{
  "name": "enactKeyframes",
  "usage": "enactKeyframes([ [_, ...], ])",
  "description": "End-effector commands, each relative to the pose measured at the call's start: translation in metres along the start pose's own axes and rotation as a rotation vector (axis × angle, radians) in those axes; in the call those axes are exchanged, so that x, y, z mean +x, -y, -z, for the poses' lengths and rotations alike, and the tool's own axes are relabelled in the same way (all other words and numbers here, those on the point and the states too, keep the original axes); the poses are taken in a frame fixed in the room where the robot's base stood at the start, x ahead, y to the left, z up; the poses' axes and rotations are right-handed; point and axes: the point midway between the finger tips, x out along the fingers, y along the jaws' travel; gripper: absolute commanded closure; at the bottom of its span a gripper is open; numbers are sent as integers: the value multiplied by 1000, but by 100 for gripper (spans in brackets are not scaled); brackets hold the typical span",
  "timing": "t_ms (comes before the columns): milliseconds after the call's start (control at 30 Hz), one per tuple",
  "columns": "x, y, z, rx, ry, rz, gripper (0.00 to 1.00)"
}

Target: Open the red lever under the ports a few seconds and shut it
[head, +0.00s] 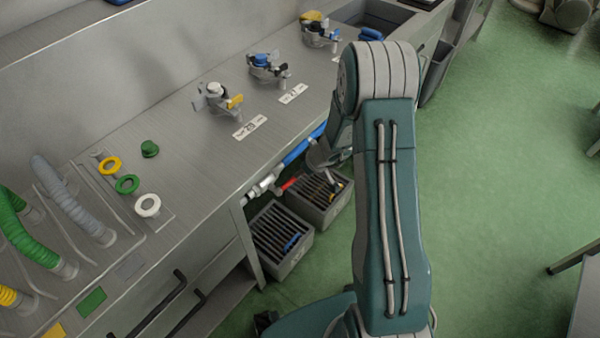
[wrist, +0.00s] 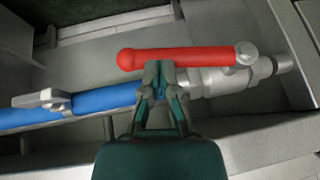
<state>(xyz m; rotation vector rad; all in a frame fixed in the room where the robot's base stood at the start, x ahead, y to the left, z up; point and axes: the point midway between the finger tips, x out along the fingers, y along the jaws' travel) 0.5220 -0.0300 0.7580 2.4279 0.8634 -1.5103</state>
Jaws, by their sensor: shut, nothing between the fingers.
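The red lever (wrist: 190,58) runs across the wrist view from a round red knob at left to a silver pivot bolt (wrist: 247,53) at right. It lies roughly along the line of the pipe. In the head view the red lever (head: 289,184) shows small below the bench edge. My gripper (wrist: 160,72) is shut and empty, its fingertips at the lower edge of the lever near its middle. I cannot tell whether they touch it. The ports, with yellow, green and white rings (head: 148,206), sit on the bench top at left.
A blue pipe (wrist: 105,98) with a grey clamp-like fitting (wrist: 42,99) runs left from the silver valve body (wrist: 215,80). Grey slatted crates (head: 290,262) stand under the bench. Taps (head: 217,101) line the bench top (head: 185,120). Green floor at right is mostly clear.

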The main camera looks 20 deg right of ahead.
Motion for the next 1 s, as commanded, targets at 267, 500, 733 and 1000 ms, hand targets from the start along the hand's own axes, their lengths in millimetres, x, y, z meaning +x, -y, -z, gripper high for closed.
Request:
enactKeyframes([
  [267, 0, 0, 0, 0, 0, 0, 100],
  [500, 3, -1, -2, 18, 1, 31, 100],
  [733, 13, -5, -8, 79, 2, 139, 100],
  [1000, 31, -6, -19, 198, 2, 350, 100],
])
